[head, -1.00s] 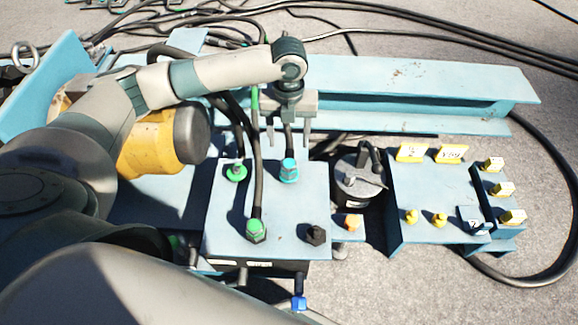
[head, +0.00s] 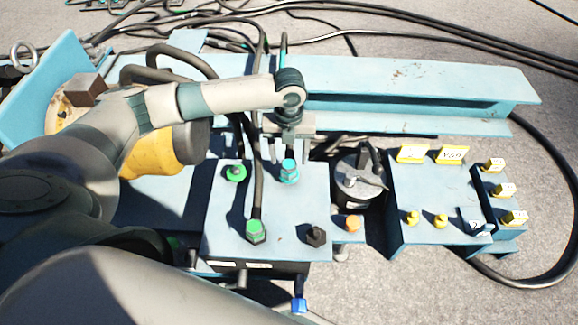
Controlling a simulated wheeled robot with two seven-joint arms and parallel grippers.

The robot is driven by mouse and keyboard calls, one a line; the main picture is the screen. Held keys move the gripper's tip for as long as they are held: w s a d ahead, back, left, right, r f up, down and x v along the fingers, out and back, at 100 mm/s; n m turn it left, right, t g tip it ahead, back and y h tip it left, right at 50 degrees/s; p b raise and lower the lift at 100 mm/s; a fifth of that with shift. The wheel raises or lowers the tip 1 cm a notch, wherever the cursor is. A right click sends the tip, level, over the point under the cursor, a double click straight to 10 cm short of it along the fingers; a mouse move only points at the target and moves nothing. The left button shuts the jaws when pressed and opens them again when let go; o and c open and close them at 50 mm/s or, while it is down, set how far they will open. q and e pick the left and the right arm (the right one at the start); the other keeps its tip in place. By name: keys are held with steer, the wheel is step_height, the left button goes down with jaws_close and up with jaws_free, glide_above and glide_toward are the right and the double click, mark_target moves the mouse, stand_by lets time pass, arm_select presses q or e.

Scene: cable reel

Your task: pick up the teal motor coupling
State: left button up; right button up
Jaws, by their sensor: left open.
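The teal motor coupling (head: 289,171) stands upright on the blue top plate of a box, toward its back right. My left gripper (head: 288,148) is open, with its fingers pointing down just above and behind the coupling in the picture. I see no contact between the fingers and the coupling. My left arm reaches in from the left above the box. My right gripper is not in view.
On the same plate are two green couplings (head: 256,231), one with a dark cable, and a black fitting (head: 316,236). A dark round unit (head: 359,180) stands just right. A blue panel (head: 445,200) with yellow parts lies further right. A blue beam (head: 415,82) runs behind.

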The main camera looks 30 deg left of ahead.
mark_target(289, 162)
arm_select(q)
step_height(289, 162, down, 4)
steer(key=shift+f, duration=0.25)
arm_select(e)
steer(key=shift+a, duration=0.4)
arm_select(q)
steer(key=shift+c, duration=0.6)
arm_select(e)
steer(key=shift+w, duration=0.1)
arm_select(q)
steer(key=c, duration=1.1)
steer(key=shift+w, duration=0.1)
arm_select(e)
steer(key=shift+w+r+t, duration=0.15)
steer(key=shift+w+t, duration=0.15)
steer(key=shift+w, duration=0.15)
